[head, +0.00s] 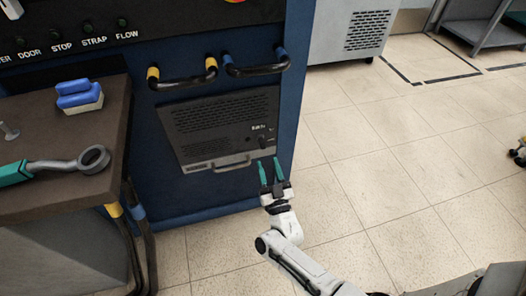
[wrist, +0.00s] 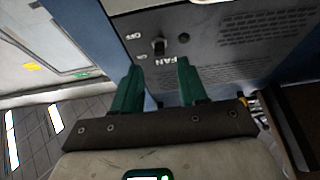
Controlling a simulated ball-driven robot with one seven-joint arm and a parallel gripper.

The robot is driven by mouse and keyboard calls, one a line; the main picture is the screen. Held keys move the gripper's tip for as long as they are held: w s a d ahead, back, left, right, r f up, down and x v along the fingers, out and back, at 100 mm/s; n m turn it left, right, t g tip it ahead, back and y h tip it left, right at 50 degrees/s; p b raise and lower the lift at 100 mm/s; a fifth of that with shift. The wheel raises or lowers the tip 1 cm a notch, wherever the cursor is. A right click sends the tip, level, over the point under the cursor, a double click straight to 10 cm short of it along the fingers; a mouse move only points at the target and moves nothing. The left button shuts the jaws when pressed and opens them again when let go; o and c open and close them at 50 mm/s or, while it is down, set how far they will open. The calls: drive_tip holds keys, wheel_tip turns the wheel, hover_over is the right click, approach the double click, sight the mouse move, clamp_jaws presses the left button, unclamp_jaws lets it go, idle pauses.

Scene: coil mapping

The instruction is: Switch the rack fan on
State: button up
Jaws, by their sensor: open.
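The rack fan unit is a dark grey panel (head: 215,122) with vent slots, low on the blue cabinet in the head view. Its fan switch (wrist: 158,46) is a small dark toggle near the top middle of the wrist view, beside the lettering FAN and OFF. I cannot tell clearly which way the toggle leans. A small round dark spot (wrist: 183,38) sits beside it. My gripper (head: 270,160) is open and empty, its green fingers pointing at the panel's lower right part. In the wrist view the switch shows just beyond the gap between the fingertips (wrist: 158,64), apart from them.
Two dark handles (head: 183,80) (head: 257,68) stick out above the panel, and a pull bar (head: 232,163) is at its bottom. The tiled floor at right is mostly clear.

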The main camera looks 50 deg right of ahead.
sight(262, 143)
drive_tip(key=x, duration=0.6)
drive_tip(key=shift+b, duration=0.3)
clamp_jaws()
